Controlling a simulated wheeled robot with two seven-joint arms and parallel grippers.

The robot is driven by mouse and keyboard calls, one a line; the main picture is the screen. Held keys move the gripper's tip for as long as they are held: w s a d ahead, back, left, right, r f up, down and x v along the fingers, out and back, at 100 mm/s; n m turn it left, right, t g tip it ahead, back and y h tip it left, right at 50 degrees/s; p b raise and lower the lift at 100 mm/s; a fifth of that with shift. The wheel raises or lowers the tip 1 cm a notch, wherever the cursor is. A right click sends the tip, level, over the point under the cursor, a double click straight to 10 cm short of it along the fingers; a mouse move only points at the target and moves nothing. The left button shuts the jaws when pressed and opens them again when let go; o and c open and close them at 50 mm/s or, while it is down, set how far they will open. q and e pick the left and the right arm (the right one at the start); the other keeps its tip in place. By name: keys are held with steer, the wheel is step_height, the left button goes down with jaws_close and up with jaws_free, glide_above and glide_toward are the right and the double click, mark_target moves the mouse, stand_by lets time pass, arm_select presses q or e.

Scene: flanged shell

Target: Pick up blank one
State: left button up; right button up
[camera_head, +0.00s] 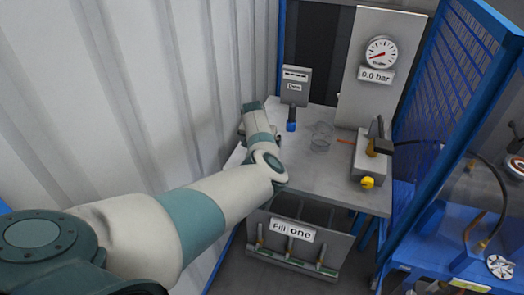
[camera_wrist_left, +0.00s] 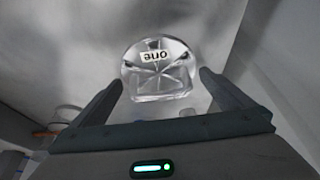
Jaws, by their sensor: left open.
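Blank one (camera_wrist_left: 158,82) is a shiny, rounded metal piece with a white label reading "one", upside down in the left wrist view. My left gripper (camera_wrist_left: 161,76) is open, with one finger on each side of the blank in that picture. Neither finger visibly touches it, and nothing is held. In the head view my left arm reaches in from the left to the grey bench (camera_head: 338,186), and its gripper and the blank are hidden or too small to make out. My right gripper is not in view.
A clear round container (camera_head: 321,137) stands on the bench. A valve block with a yellow knob (camera_head: 368,183) and a gauge panel (camera_head: 381,53) are at right. A small device on a post (camera_head: 295,86) stands behind. A "Fill one" rack (camera_head: 293,232) is below, and a blue fence is at right.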

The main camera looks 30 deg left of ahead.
arm_select(q)
steer(key=shift+w+f, duration=0.1)
steer(key=shift+f, duration=0.2)
steer(key=c, duration=1.7)
steer(key=shift+w+r, duration=0.1)
